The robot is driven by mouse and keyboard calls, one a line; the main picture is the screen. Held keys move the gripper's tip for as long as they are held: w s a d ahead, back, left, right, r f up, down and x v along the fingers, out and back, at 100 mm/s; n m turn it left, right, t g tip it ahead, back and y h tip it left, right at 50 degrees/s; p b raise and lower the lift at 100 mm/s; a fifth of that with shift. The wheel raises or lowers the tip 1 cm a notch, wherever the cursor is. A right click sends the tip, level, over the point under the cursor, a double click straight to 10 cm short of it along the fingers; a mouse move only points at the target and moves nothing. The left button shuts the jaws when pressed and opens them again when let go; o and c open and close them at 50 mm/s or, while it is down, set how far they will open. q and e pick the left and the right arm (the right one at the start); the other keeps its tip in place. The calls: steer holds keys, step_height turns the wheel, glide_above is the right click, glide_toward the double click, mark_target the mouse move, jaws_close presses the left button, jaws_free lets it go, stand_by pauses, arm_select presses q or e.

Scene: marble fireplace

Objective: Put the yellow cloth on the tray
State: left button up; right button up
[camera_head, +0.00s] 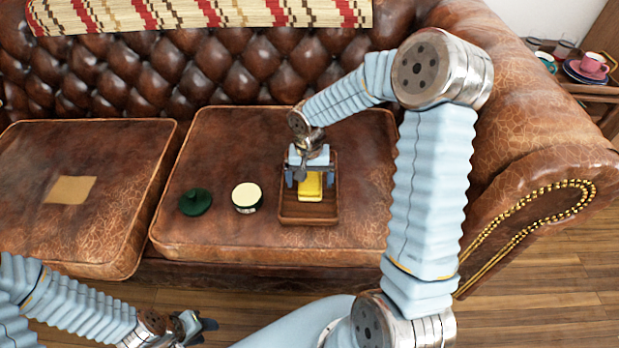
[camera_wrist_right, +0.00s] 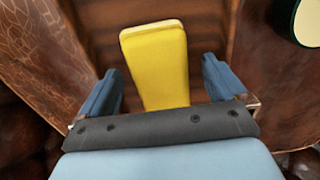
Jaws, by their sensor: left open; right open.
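The yellow cloth (camera_head: 310,188) looks like a small folded strip and lies on the wooden tray (camera_head: 293,213) on the sofa's right seat cushion. My right gripper (camera_head: 309,177) is over the tray, just above the cloth's far end. In the right wrist view, the cloth (camera_wrist_right: 157,65) shows between the two spread fingers of the right gripper (camera_wrist_right: 165,90), with a gap on each side. Part of the cloth is hidden under the gripper. My left gripper (camera_head: 200,325) is open and empty, low at the front left before the sofa.
A green lid-like object (camera_head: 195,202) and a round jar with a cream top (camera_head: 246,197) stand left of the tray. A tan patch (camera_head: 70,190) lies on the left cushion.

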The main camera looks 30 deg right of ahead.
mark_target(309, 179)
step_height(309, 179, up, 12)
stand_by(0.3)
